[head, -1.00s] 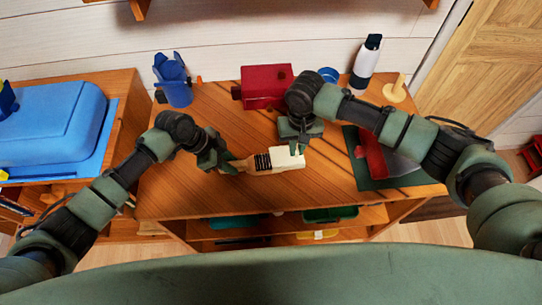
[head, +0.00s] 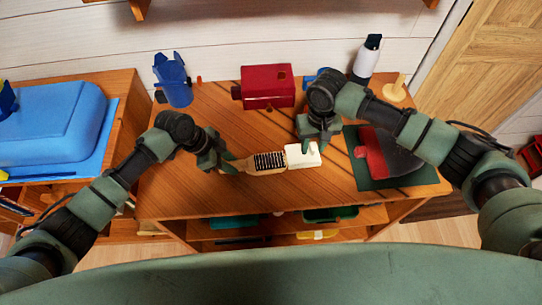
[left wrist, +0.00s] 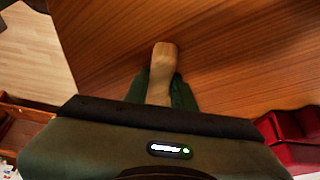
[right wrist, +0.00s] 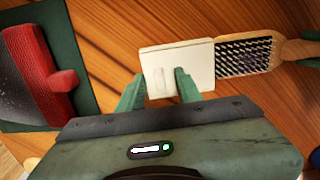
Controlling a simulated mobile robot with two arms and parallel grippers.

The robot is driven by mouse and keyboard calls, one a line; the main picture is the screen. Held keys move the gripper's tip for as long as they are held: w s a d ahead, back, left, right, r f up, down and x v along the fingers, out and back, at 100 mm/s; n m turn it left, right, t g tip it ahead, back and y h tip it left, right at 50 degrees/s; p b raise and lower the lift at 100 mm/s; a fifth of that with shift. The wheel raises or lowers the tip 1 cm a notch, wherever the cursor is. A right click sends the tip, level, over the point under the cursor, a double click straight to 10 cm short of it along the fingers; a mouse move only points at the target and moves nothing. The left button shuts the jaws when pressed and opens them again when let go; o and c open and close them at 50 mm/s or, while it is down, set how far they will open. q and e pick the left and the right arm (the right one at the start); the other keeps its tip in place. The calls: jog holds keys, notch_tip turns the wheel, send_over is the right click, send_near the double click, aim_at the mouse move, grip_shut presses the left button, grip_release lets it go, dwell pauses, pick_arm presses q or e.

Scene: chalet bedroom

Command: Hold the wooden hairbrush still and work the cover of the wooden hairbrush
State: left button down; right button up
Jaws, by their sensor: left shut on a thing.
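The wooden hairbrush (head: 268,162) lies across the table, its black bristles bare and facing up. My left gripper (head: 228,165) is shut on its handle, whose end also shows in the left wrist view (left wrist: 163,60). The white cover (head: 300,158) sits at the right end of the brush head; most of the bristle field is outside it. In the right wrist view the cover (right wrist: 205,65) meets the end of the bristles. My right gripper (right wrist: 158,88) is over the cover, its fingers apart on either side of a small raised tab, with gaps visible.
A red box (head: 267,87) and a blue holder (head: 174,82) stand at the back. A white bottle (head: 367,60) and a wooden peg stand (head: 395,90) are back right. A red and grey thing (head: 385,152) lies on a green mat (head: 415,180) right of the cover.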

jog(key=shift+r, duration=3)
pick_arm(q)
jog(key=c, duration=1.1)
grip_release()
jog(key=shift+r, duration=0.1)
jog(key=v, duration=1.1)
jog(key=shift+a+r, duration=0.2)
jog(key=shift+r, duration=0.1)
